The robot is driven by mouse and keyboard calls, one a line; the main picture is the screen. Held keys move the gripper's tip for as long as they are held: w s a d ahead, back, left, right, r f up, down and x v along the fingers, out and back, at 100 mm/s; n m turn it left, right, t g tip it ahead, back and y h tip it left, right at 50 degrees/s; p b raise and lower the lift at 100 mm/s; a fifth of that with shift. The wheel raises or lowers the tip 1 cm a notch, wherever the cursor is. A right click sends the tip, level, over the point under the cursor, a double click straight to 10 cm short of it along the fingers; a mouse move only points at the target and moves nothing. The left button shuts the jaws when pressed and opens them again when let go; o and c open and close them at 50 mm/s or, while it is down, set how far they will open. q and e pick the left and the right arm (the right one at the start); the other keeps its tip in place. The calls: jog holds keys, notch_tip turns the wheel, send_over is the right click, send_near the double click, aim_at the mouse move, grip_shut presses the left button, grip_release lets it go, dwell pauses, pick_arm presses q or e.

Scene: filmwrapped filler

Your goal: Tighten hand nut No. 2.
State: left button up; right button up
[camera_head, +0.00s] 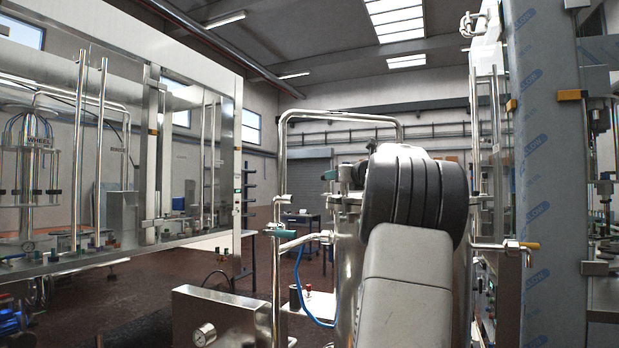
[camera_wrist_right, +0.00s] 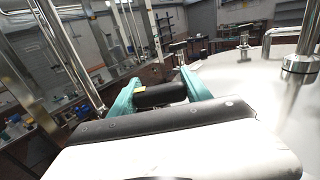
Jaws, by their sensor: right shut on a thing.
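My right gripper (camera_wrist_right: 158,78) shows in the wrist view with two teal fingers around a partly hidden thing at the rim of the steel tank (camera_wrist_right: 238,85). The fingers and the black palm hide most of what is held; I take it for a hand nut. A small metal fitting (camera_wrist_right: 178,47) stands just beyond the right fingertip. Another clamp-like hand nut (camera_wrist_right: 243,44) sits farther along the rim. I cannot read any number on them. My left gripper is not in view.
A steel pipe with a teal-handled valve (camera_head: 280,233) stands left of the tank. A blue-filmed column (camera_head: 545,180) stands close at the right. A vertical steel post (camera_wrist_right: 303,50) rises from the tank lid.

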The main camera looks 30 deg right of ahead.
jog(key=shift+h, duration=0.3)
jog(key=m+g+h, duration=0.1)
jog(key=m+h, duration=0.1)
jog(key=m+g+h, duration=0.1)
jog(key=m+h, duration=0.1)
jog(key=h, duration=0.1)
jog(key=d+m+g+h, duration=0.1)
jog(key=h, duration=0.1)
jog(key=shift+s+f+m+g+h, duration=0.1)
jog(key=shift+m+g+h, duration=0.2)
jog(key=shift+m, duration=0.1)
jog(key=shift+s+d+m+g+h, duration=0.1)
jog(key=shift+s+m+g+h, duration=0.05)
jog(key=shift+m+g+h, duration=0.8)
jog(key=shift+s+d+m+g+h, duration=0.2)
jog(key=shift+m+g+h, duration=0.5)
jog(key=shift+g, duration=0.35)
jog(key=shift+s+d+m+g+h, duration=0.1)
jog(key=shift+s+m+g+h, duration=0.05)
jog(key=shift+m+g+h, duration=0.8)
jog(key=shift+g, duration=0.35)
jog(key=o, duration=1.4)
jog(key=shift+c, duration=0.2)
jog(key=shift+s+a, duration=0.1)
